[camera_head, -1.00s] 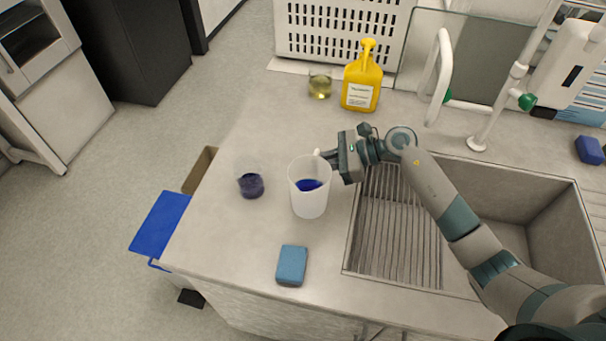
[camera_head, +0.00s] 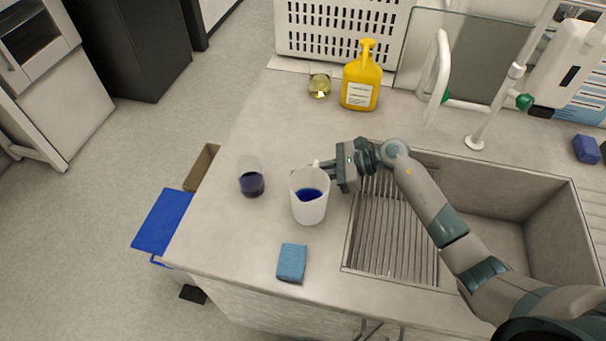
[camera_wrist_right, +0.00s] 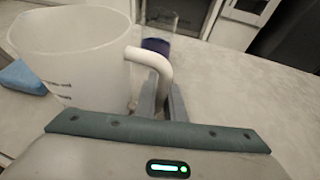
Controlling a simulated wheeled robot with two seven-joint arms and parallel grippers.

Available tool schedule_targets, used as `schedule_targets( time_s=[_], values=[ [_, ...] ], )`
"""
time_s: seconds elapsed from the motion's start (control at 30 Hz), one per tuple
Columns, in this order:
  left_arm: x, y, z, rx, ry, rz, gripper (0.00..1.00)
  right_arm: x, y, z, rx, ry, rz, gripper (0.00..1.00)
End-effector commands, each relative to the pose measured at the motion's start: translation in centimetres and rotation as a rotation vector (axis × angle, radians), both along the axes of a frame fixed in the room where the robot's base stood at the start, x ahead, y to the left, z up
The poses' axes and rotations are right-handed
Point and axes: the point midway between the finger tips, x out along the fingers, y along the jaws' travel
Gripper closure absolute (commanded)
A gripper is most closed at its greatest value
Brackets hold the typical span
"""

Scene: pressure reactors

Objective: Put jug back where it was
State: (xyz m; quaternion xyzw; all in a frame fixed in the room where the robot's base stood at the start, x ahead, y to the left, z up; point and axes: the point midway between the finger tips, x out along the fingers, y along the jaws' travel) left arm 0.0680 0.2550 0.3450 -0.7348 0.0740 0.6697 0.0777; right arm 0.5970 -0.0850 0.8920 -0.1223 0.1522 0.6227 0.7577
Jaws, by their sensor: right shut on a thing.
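The white translucent jug (camera_head: 309,205) with blue liquid inside is upright at the counter's left part, between the sink and a small beaker. I cannot tell whether its base touches the counter. My right gripper (camera_head: 322,168) is shut on the jug's handle, reaching it from the right. In the right wrist view the jug (camera_wrist_right: 75,55) is at the left, and its handle (camera_wrist_right: 150,60) runs down between the fingers of my right gripper (camera_wrist_right: 165,105). My left gripper is not in view.
A beaker of dark blue liquid (camera_head: 251,183) stands close left of the jug. A blue sponge (camera_head: 292,262) lies in front. A yellow bottle (camera_head: 361,82) and a beaker of yellow liquid (camera_head: 319,86) stand behind. The sink (camera_head: 400,225) is at the right.

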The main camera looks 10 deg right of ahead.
Motion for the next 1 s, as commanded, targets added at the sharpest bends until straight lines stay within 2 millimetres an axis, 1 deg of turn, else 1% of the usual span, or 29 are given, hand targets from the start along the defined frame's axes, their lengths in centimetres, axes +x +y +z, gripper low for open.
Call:
schedule_targets(
  time_s=[0.1, 0.13, 0.17, 0.2, 0.47, 0.67, 0.73, 0.87, 1.0],
  values=[
    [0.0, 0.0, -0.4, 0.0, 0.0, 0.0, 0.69, 0.0, 0.0, -0.3, 0.001, 0.0, 0.0, 1.0],
    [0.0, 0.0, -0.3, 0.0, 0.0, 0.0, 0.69, 0.0, 0.0, -0.2, 0.0, 0.0, 0.0, 0.83],
    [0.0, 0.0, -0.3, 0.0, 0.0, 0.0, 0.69, 0.0, 0.0, -0.2, 0.0, 0.0, 0.0, 0.76],
    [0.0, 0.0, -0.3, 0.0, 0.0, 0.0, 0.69, 0.0, 0.0, -0.2, 0.0, 0.0, 0.0, 0.72],
    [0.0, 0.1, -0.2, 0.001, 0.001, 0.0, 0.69, 0.0, 0.0, -0.1, 0.0, 0.0, 0.0, 0.72],
    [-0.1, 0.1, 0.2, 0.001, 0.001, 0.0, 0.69, 0.0, 0.0, 0.2, 0.0, 0.0, 0.0, 0.72],
    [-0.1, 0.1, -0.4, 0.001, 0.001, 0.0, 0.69, -0.1, -0.7, 0.1, -0.001, -0.001, -0.001, 0.72],
    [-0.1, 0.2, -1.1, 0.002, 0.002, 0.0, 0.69, -0.4, -2.2, 0.6, -0.002, -0.002, 0.0, 0.72],
    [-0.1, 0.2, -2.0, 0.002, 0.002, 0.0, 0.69, -0.8, -4.4, 1.4, -0.003, -0.002, -0.001, 0.72]
  ],
)
